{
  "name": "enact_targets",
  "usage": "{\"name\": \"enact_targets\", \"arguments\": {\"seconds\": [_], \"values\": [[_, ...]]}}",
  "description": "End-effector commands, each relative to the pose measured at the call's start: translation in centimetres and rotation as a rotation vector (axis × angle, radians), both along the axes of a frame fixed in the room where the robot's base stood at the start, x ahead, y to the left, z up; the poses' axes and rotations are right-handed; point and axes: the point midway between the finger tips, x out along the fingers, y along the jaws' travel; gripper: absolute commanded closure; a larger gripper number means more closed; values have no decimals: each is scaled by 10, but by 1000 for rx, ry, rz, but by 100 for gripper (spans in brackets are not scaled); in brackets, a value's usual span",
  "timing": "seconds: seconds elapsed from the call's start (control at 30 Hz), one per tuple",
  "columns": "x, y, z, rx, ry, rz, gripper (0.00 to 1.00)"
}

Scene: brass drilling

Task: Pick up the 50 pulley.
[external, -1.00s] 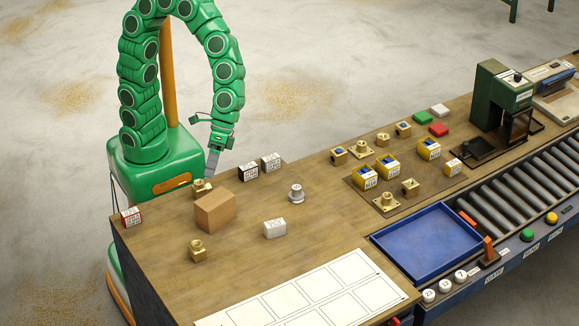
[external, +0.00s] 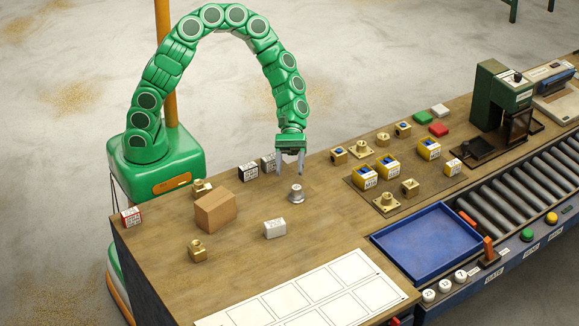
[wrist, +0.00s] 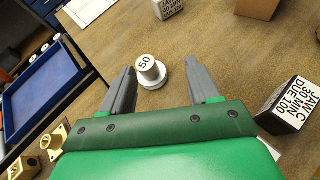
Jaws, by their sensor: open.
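The 50 pulley (external: 296,194) is a small silver-grey stepped piece standing upright on the wooden bench. In the wrist view the pulley (wrist: 149,72) shows "50" on its top and lies ahead of my fingertips, nearer the left finger. My gripper (external: 290,170) is open and empty, pointing down just above and behind the pulley in the external view. Its two grey fingers (wrist: 164,78) are spread apart in the wrist view. I see no contact with the pulley.
A black-and-white labelled block (wrist: 291,104) stands to the right of my gripper in the wrist view. A white block (external: 275,229), a brown box (external: 215,211) and brass parts (external: 197,251) stand nearby. A blue tray (external: 427,243) lies right. Bench around the pulley is clear.

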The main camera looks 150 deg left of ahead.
Motion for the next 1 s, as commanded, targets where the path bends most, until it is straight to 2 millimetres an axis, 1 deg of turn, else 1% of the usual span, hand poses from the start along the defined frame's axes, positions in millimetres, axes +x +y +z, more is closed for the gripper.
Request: {"name": "enact_targets", "arguments": {"seconds": [0.03,0.1,0.2,0.27,0.77,1.0], "values": [[-5,12,-6,-32,3,41,39],[-10,22,-10,-65,8,81,39],[-13,30,-15,-92,12,112,39],[-14,32,-17,-100,13,120,39],[14,15,-27,-101,13,120,39],[37,1,-33,-100,12,118,39]]}}
